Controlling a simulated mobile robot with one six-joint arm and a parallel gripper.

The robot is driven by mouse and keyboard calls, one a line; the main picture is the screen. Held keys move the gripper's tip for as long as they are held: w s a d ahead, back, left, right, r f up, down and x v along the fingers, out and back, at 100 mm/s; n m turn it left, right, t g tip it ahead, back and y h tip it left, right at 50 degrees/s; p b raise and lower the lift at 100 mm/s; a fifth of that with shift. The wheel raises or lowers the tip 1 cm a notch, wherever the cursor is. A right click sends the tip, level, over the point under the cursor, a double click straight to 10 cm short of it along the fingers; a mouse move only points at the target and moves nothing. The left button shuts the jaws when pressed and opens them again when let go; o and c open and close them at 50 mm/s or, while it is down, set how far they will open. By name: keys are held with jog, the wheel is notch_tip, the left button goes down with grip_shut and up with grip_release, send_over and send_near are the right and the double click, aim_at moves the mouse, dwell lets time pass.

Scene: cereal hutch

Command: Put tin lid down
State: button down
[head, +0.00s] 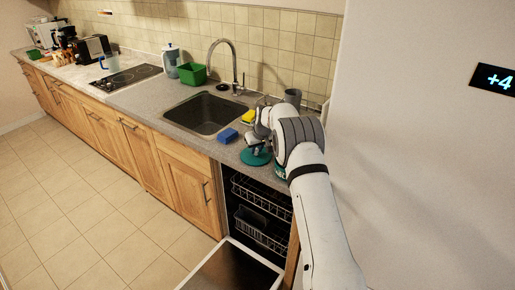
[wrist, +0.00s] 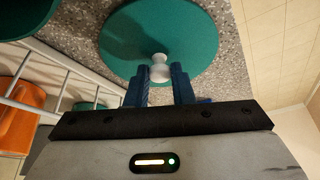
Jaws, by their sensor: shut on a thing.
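The tin lid is a teal disc with a white knob. In the head view the lid (head: 256,157) is at the counter's front edge, right of the blue sponge. In the wrist view the lid (wrist: 165,30) is over the speckled counter, and its knob (wrist: 159,70) is between my blue fingers. My gripper (wrist: 160,74) is shut on the knob; in the head view my gripper (head: 257,149) is just above the lid. I cannot tell whether the lid touches the counter. Another teal round thing (head: 280,172), perhaps the tin, is partly hidden by my arm.
A blue sponge (head: 228,135) lies left of the lid, beside the sink (head: 205,114). A yellow thing (head: 248,116) and a grey cup (head: 292,97) are behind. The dishwasher below is open, with its racks (head: 262,232) showing. An orange thing (wrist: 14,112) is behind white bars.

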jog(key=shift+f, duration=0.2)
jog(key=c, duration=1.3)
grip_release()
jog(key=shift+o, duration=0.2)
jog(key=shift+r, duration=0.1)
